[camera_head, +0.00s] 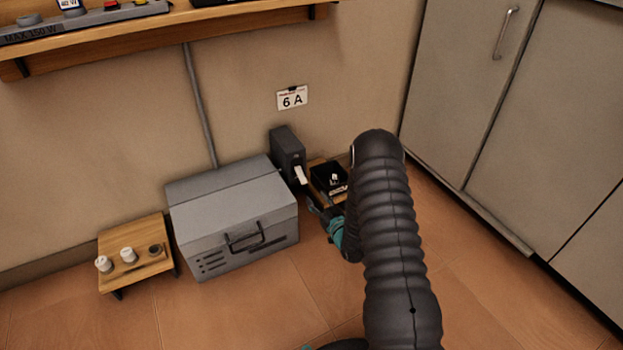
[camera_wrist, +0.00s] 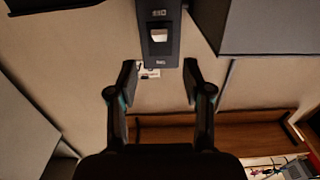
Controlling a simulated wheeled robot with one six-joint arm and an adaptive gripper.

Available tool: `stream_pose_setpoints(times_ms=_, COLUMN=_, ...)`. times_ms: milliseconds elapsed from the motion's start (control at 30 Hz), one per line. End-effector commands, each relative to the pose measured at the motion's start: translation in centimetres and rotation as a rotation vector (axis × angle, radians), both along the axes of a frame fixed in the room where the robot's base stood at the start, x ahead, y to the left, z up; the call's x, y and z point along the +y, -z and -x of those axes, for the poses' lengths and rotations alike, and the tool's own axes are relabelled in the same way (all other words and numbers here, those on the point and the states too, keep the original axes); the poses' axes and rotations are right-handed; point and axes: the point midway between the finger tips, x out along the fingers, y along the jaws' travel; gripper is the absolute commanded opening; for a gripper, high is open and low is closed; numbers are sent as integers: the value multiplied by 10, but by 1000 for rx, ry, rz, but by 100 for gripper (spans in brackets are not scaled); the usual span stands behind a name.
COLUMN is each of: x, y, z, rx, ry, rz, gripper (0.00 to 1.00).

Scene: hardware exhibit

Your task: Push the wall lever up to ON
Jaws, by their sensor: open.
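The wall lever is a dark grey box (camera_head: 287,148) on the wall, just behind the right end of the grey toolbox. Its white handle (camera_head: 300,175) sticks out from the lower part of the box front and slopes down. In the wrist view, which looks upside down, the lever box (camera_wrist: 160,52) is at the top centre, with the white handle (camera_wrist: 159,36) on its face. Small labels on the box are too blurred to read. My gripper (camera_wrist: 160,80) is open and empty, its fingers apart and pointing toward the box. In the head view my gripper (camera_head: 318,207) is low, right of the handle, partly hidden by my arm.
The grey toolbox (camera_head: 235,215) stands close left of the lever. A small stand with a black tray (camera_head: 329,178) is right of it. A wooden shelf (camera_head: 150,38) is overhead, cabinets (camera_head: 520,120) at right, a low wooden stand (camera_head: 140,268) at left.

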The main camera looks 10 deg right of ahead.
Motion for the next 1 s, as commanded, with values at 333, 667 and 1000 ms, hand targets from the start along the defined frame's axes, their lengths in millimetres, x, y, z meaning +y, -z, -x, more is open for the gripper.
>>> stream_pose_setpoints(times_ms=333, x=27, y=0, z=-62, rx=-2, ry=-10, rz=2, gripper=50)
stream_pose_setpoints(times_ms=667, x=38, y=0, z=-105, rx=0, ry=-6, rz=2, gripper=50)
stream_pose_setpoints(times_ms=1000, x=41, y=0, z=-113, rx=2, ry=-6, rz=2, gripper=50)
